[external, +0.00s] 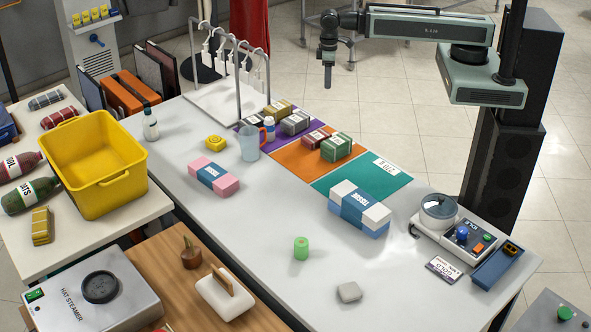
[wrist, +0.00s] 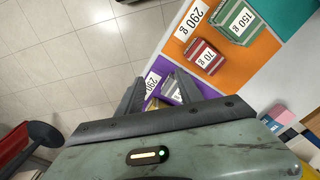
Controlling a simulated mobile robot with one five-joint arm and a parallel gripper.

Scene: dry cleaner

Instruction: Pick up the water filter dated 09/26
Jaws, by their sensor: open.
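I can read no 09/26 date in either view, so I cannot tell for sure which thing is the water filter. A small green cylinder (external: 301,248) stands upright on the front middle of the white table; any marking on it is too small to read. My gripper (external: 327,75) hangs in the air beyond the table's far edge, well away from the cylinder. In the wrist view my gripper (wrist: 160,78) has its dark fingers apart, with no object held. The green cylinder does not show in the wrist view.
The white table (external: 262,215) holds a blue tissue pack (external: 360,209), a pink tissue pack (external: 214,178), a clear jug (external: 249,143) and a scale (external: 440,225). Labelled boxes, including a red one (wrist: 204,55) and a green one (wrist: 237,28), stand on coloured mats.

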